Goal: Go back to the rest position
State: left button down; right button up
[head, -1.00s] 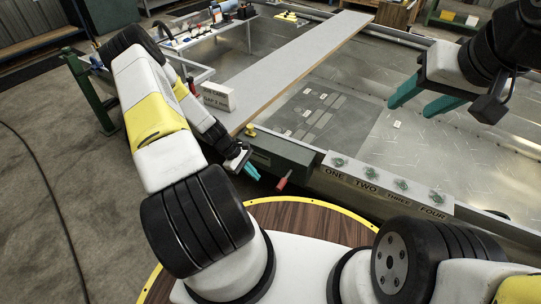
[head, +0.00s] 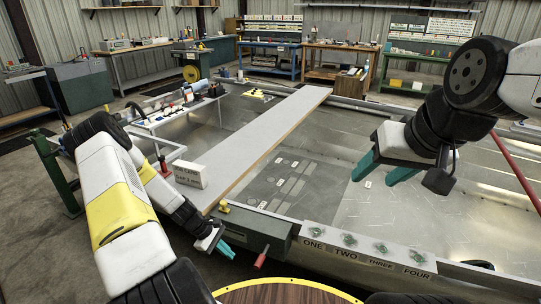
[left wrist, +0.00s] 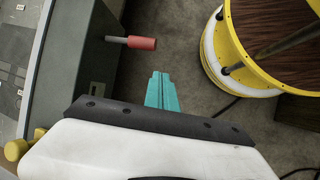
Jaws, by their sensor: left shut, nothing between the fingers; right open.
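My left gripper (head: 226,249) is shut and empty, its teal fingers together beside the dark green box on the near edge of the hull. In the left wrist view its closed fingers (left wrist: 159,90) point past a red-handled lever (left wrist: 140,43) without touching it. The red handle also shows in the head view (head: 260,261). My right gripper (head: 382,173) is open and empty above the metal floor of the hull at the right, its two teal fingers spread apart.
A long grey plank (head: 265,137) lies across the hull, with a small white box (head: 190,173) at its near end. A strip labelled ONE to FOUR (head: 372,248) runs along the near edge. A round yellow-rimmed wooden top (left wrist: 225,60) stands near. Workbenches (head: 335,60) line the back wall.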

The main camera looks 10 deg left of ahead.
pick_arm(q)
notch_tip(320, 180, up, 30)
jog(key=d+f+m+t+y, duration=0.15)
jog(key=m+y, duration=0.25)
jog(key=m, duration=0.4)
jog(key=s+d+r+m+t, duration=0.2)
jog(key=s+d+r+m, duration=0.1)
jog(key=s+r, duration=0.5)
jog(key=s+d+r+m+t, duration=0.2)
jog(key=s+d+r+m, duration=0.1)
jog(key=s+r, duration=0.6)
notch_tip(320, 180, up, 4)
jog(key=shift+s+d+r+m, duration=0.25)
jog(key=shift+s+d+m, duration=0.05)
jog(key=shift+d, duration=0.3)
